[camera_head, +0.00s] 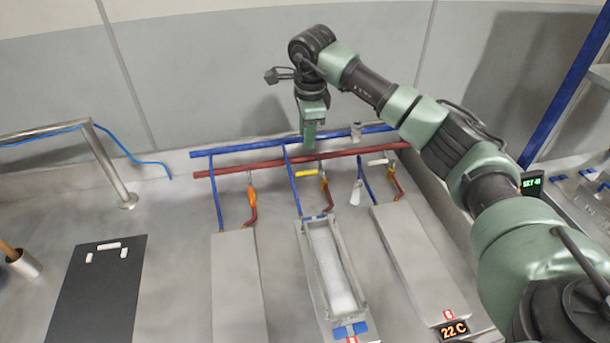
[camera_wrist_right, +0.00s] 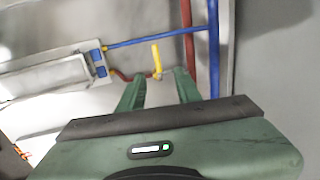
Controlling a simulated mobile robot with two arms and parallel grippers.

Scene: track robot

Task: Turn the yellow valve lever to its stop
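The yellow valve lever (camera_head: 306,172) sits on the pipework at the head of the middle trough and points left in the head view. In the right wrist view the yellow lever (camera_wrist_right: 156,58) shows just beyond the gap between my fingers. My right gripper (camera_head: 309,143) hangs down over the blue and red pipes, behind the lever in the head view. In the right wrist view the fingers of my right gripper (camera_wrist_right: 158,82) are apart with nothing between them. Contact with the lever does not show. My left gripper is not in view.
A blue pipe (camera_head: 240,147) and a red pipe (camera_head: 270,163) run across behind the troughs. An orange valve part (camera_head: 252,197) is to the left, a white lever (camera_head: 377,162) to the right. The middle trough (camera_head: 311,262) holds white material. A metal rail (camera_head: 108,165) stands left.

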